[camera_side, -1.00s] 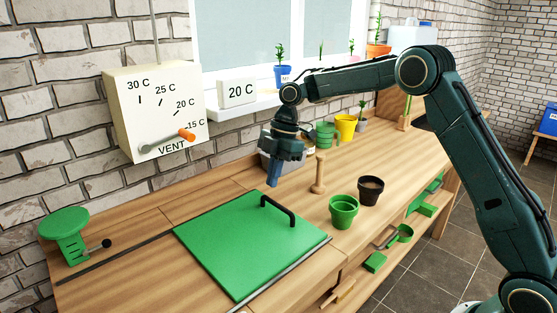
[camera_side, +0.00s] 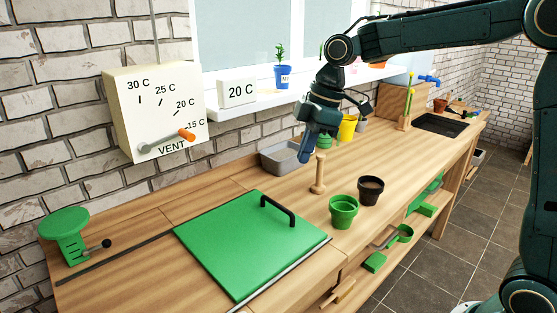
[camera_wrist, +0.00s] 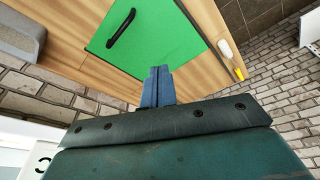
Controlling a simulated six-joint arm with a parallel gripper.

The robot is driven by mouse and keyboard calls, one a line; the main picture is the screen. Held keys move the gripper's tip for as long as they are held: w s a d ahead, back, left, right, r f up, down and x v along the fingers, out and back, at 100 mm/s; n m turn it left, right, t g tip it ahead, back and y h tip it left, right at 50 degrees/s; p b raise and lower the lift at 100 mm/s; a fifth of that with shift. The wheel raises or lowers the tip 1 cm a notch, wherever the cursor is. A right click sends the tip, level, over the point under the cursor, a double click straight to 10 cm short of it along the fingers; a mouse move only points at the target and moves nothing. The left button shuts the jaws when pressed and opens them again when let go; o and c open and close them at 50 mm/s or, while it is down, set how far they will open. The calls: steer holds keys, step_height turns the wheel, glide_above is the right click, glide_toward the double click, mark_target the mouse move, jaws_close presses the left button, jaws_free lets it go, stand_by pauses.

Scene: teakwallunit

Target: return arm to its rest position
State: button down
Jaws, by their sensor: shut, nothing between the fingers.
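My gripper (camera_side: 306,149) is raised above the wooden bench (camera_side: 230,181), in front of the window sill and near the wooden peg (camera_side: 318,175). Its blue fingers point down and are shut with nothing between them. In the wrist view the closed fingers (camera_wrist: 157,87) show at the centre, with the green panel (camera_wrist: 165,45) and its black handle beyond them. My arm reaches in from the right side of the side view.
The green panel (camera_side: 240,250) with a black handle lies on the bench. A green pot (camera_side: 343,212) and a dark pot (camera_side: 370,191) stand to the right of the peg. A grey tray (camera_side: 280,159) and yellow pot (camera_side: 347,128) sit behind. A vent dial box (camera_side: 150,105) hangs on the wall.

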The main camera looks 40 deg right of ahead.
steer(key=s+d+m+t+h, duration=0.2)
steer(key=s+m, duration=0.9)
steer(key=s, duration=1.4)
steer(key=shift+s+d+f+m+t, duration=0.2)
steer(key=shift+d+m+t, duration=0.2)
steer(key=shift+d+t, duration=0.45)
